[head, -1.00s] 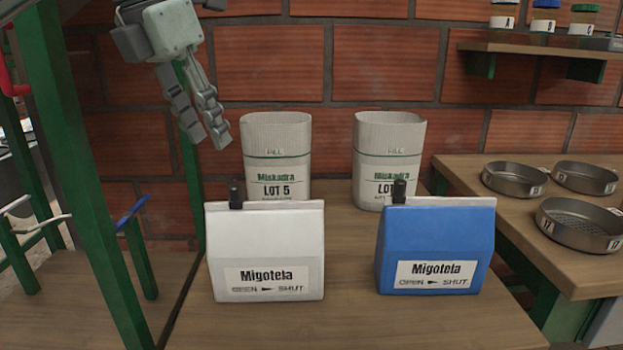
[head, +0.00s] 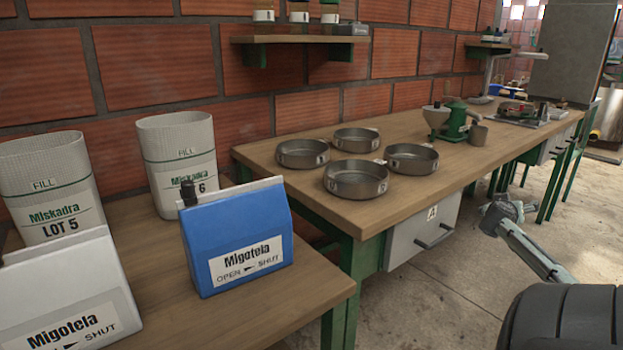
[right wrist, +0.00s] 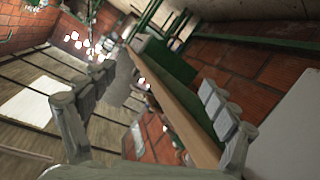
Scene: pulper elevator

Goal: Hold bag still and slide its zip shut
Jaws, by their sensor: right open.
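A blue Migotela bag (head: 238,232) stands upright on the near wooden table in the head view. Its label reads OPEN to SHUT, and a black zip slider (head: 188,194) sits at the left end of its top edge. A white Migotela bag (head: 60,285) stands to its left, cut off by the picture edge; its slider is out of frame. My right gripper (right wrist: 157,82) is open and empty in the right wrist view, fingers wide apart, with no bag between them. My right arm shows at the lower right of the head view, away from both bags. My left gripper is not in view.
Two woven Miskadra sacks, LOT 5 (head: 52,190) and another (head: 178,160), stand behind the bags. A longer bench (head: 300,195) at right holds several round metal pans (head: 357,180) and a green grinder (head: 455,122). Floor (head: 420,300) is open in front of it.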

